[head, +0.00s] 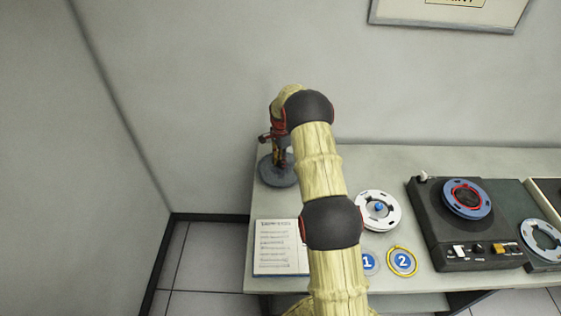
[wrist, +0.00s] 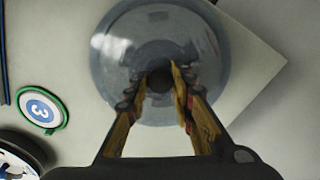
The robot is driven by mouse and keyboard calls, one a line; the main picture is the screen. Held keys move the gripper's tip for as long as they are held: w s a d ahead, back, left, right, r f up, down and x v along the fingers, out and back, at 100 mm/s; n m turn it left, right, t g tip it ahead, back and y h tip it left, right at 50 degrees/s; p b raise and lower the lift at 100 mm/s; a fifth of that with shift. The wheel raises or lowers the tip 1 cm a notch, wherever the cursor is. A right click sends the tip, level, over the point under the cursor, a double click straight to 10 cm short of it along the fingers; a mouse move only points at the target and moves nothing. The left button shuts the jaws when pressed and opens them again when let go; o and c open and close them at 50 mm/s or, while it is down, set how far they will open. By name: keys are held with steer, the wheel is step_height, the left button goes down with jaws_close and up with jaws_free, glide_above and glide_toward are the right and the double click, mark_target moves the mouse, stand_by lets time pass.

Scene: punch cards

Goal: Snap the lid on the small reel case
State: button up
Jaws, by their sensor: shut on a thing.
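A round, bluish, see-through lid (wrist: 115,60) with a dark central knob lies under my gripper in the wrist view. My gripper (wrist: 158,80) has its two yellow fingers closed on the knob. In the head view, my gripper (head: 280,158) points down at the far left of the table, over the round grey-blue piece (head: 268,174). Whether a case base lies beneath the lid, and whether the lid is seated or lifted, I cannot tell. My fingers hide part of the lid.
The table (head: 347,162) ends just left of the lid. A printed sheet (head: 278,250) lies in front. To the right are a white reel (head: 391,211), tags 1 (head: 368,263) and 2 (head: 402,261), and a tape machine (head: 425,222). A green-ringed tag 3 (wrist: 41,109) shows in the wrist view.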

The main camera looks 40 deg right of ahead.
steer(key=shift+f, duration=0.15)
steer(key=o, duration=1)
steer(key=shift+o, duration=0.4)
steer(key=shift+c, duration=0.9)
steer(key=shift+r+p, duration=1.8)
steer(key=shift+r, duration=1.75)
